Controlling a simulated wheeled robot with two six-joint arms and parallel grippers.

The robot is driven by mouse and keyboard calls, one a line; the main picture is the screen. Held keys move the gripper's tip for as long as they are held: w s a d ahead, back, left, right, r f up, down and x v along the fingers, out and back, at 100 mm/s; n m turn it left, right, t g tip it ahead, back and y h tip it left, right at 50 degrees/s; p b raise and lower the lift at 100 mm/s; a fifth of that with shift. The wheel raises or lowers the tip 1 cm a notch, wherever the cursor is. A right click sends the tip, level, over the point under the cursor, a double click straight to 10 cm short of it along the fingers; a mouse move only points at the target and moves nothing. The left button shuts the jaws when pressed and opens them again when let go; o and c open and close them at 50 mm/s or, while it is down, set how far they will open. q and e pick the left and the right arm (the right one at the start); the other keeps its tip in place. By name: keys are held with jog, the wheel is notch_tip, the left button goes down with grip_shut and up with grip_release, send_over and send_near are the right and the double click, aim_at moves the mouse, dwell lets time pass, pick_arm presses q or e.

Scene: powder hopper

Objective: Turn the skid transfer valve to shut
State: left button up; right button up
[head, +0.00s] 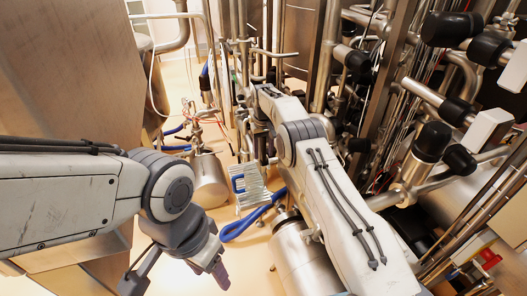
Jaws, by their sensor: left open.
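I cannot tell for sure which fitting is the skid transfer valve. A smaller blue handle (205,72) sits on the pipework further back. My left gripper (176,284) is at the bottom left, pointing down, its jaws spread with nothing between them, apart from both blue parts. My right arm reaches from the bottom right up into the pipework at the middle. Its far end is among pipes, and its fingers cannot be made out.
Dense steel pipes and black-capped fittings (433,142) crowd the right side. A large steel panel (60,60) fills the upper left. A steel canister (209,180) and a pale rack (250,182) stand on the tan floor near the middle. Some bare floor shows between them.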

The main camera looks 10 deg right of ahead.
aim_at(263, 139)
jog(key=shift+r, duration=0.1)
jog(key=shift+r+b, duration=0.3)
notch_tip(263, 139, up, 5)
jog(key=shift+f+b, duration=0.1)
jog(key=shift+b, duration=0.5)
notch_tip(263, 139, up, 4)
jog(key=shift+f+p, duration=0.15)
jog(key=shift+p, duration=0.95)
jog(key=shift+s+r+p, duration=0.1)
jog(key=shift+r+p, duration=0.45)
jog(key=shift+r, duration=0.1)
